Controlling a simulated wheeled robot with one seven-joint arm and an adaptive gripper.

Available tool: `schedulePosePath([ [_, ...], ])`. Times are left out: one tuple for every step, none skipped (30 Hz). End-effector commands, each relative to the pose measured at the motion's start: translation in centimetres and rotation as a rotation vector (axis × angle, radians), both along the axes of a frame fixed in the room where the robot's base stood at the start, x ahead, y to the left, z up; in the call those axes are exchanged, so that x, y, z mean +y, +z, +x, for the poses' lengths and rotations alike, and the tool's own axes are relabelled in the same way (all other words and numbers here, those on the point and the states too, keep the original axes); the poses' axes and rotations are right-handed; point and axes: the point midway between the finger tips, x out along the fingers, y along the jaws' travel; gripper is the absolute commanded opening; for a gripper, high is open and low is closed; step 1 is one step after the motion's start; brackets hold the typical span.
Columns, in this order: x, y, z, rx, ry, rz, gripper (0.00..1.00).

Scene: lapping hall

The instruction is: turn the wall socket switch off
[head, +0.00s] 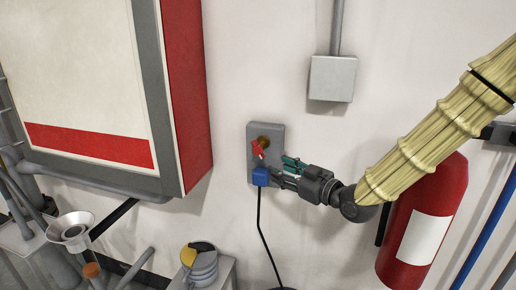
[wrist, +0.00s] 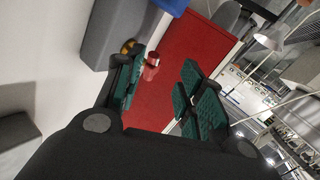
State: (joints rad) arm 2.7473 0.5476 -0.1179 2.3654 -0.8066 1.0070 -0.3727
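The wall socket (head: 277,145) is a grey box on the white wall. It carries a red switch handle (head: 258,149) on a brass-coloured base (head: 264,140). A blue plug (head: 260,177) sits below, with a black cable hanging down. My gripper (head: 284,171) is just right of the switch and plug, its green-padded fingers apart. In the wrist view, the red switch (wrist: 151,68) shows close to the left finger, towards the gap between the fingers (wrist: 162,84). I cannot tell whether they touch. Nothing is held. The socket's grey side (wrist: 110,35) is at the upper left.
A large red-sided cabinet (head: 186,85) stands left of the socket. A grey junction box (head: 332,78) is on the wall above right. A red fire extinguisher (head: 440,190) hangs on the right, close to my arm. A small grey stand with a yellow-and-grey object (head: 200,263) is below.

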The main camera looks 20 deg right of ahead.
Motion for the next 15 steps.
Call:
schedulePosePath([
  [-0.1,1.2,0.0,-0.028,0.005,-0.001,0.38],
  [-0.2,1.7,0.0,-0.040,0.008,-0.002,0.38],
  [-0.2,2.2,-0.1,-0.053,0.010,-0.003,0.38],
  [-0.2,2.5,-0.1,-0.059,0.012,-0.004,0.38],
  [-0.2,2.7,0.0,-0.065,0.013,-0.004,0.38],
  [-0.2,2.8,0.0,-0.070,0.014,-0.005,0.38],
  [-0.1,2.9,0.1,-0.071,0.016,-0.007,0.38],
  [-0.1,3.0,0.2,-0.072,0.016,-0.006,0.38],
  [0.1,3.0,0.4,-0.072,0.016,-0.007,0.38],
  [0.2,3.0,0.6,-0.072,0.016,-0.007,0.38],
  [0.3,3.0,0.8,-0.072,0.017,-0.007,0.38],
  [0.5,3.0,1.2,-0.071,0.017,-0.008,0.38],
  [0.6,3.0,1.5,-0.071,0.018,-0.008,0.38],
  [0.8,3.0,1.8,-0.070,0.016,-0.008,0.38],
  [1.0,3.0,2.3,-0.071,0.017,-0.007,0.38],
])
